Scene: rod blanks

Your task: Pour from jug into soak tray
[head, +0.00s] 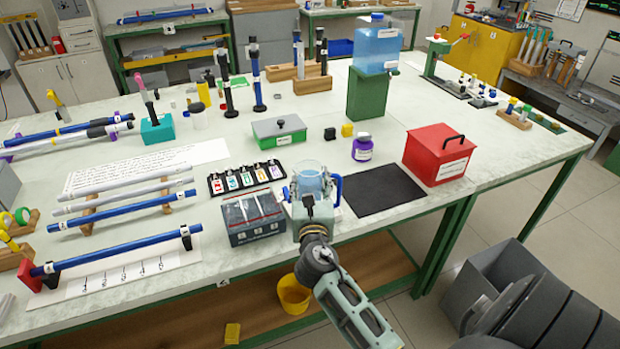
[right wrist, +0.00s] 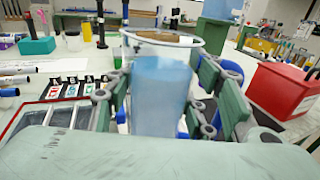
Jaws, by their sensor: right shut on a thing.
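The clear jug (head: 312,182) has a blue handle and blue liquid inside. It looks upright near the front edge of the bench. My right gripper (head: 307,204) is shut on the jug, and its fingers lie on both sides of it in the right wrist view (right wrist: 172,95). A grey open box with compartments (head: 255,233), probably the soak tray, stands just left of the jug. Its red-edged rim shows at lower left in the right wrist view (right wrist: 25,118). I cannot tell whether the jug's base touches the bench. My left gripper is not in view.
A row of colour-labelled cards (head: 247,177) lies behind the box. A black mat (head: 377,190) and a red box (head: 438,153) are to the right. Rods on supports (head: 125,209) fill the left.

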